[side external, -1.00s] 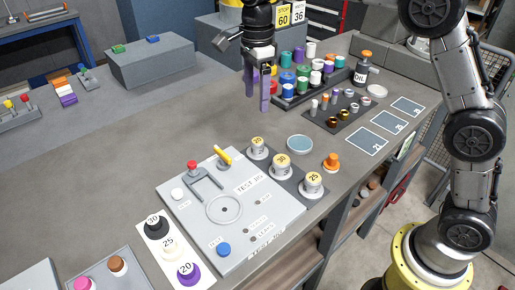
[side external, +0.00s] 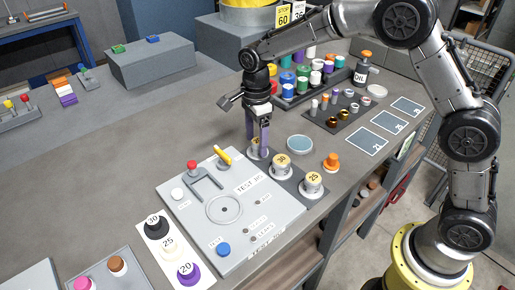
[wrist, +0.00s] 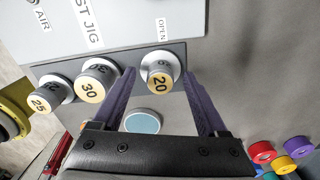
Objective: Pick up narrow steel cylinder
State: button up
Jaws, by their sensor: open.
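Three steel cylinders with numbered yellow tops stand in a row on a dark grey strip. The narrowest looks to be the one marked 20 (wrist: 160,82); in the side view it is partly hidden behind my fingers. The cylinder marked 30 (side external: 281,166) and the one marked 25 (side external: 313,184) stand beside it. My gripper (side external: 257,146) points down over the 20 cylinder with its purple fingers open. In the wrist view my gripper (wrist: 160,76) has one fingertip on each side of that cylinder. Whether the fingertips are below its top is hard to tell.
The test jig panel (side external: 270,220) lies directly beside the cylinders. A round blue-topped disc (side external: 300,144) and an orange knob (side external: 331,161) are close by. Racks of coloured pots (side external: 287,78) and small cylinders stand farther back.

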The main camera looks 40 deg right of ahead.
jog(key=shift+f, duration=0.75)
jog(key=shift+r, duration=0.1)
grip_shut()
